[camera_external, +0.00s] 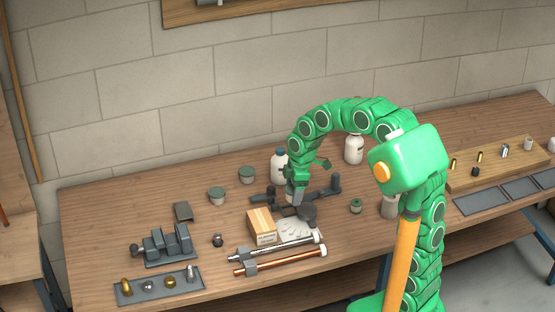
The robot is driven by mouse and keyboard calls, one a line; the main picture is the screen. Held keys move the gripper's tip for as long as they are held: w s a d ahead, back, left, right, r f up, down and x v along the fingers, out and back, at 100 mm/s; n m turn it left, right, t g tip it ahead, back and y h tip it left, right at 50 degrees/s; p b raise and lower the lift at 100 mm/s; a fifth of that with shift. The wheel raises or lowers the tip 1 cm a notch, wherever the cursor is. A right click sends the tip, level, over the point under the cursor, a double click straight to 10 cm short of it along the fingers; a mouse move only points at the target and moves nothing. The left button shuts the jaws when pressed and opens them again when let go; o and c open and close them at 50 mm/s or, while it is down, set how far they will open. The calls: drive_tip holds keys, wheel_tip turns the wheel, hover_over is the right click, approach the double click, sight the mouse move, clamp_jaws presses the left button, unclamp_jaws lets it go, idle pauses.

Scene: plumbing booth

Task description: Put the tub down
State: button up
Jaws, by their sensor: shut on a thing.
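My gripper (297,196) reaches down over the middle of the workbench, in front of a white bottle with a blue cap (278,168). It is shut on a small pale tub (290,198), which the fingers partly hide. The tub is just above or on the bench by the dark tool; I cannot tell whether it touches.
A dark wrench-like tool (325,192) lies close around the gripper. A vise (168,245) stands at left. Bare wood (105,215) shows at far left.

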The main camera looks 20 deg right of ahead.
drive_tip(key=s+a+n, duration=0.1)
drive_tip(key=s+a, duration=0.1)
drive_tip(key=s, duration=0.4)
hover_over(260, 220)
drive_tip(key=shift+s+d+f, duration=0.1)
drive_tip(key=shift+d+f, duration=0.05)
drive_tip(key=shift+f, duration=2.15)
drive_tip(key=shift+d+f, duration=0.1)
drive_tip(key=shift+f, duration=3.75)
drive_tip(key=shift+f, duration=0.15)
drive_tip(key=o, duration=1.1)
wheel_tip(260, 220, up, 12)
drive_tip(key=d, duration=0.1)
drive_tip(key=shift+d, duration=0.35)
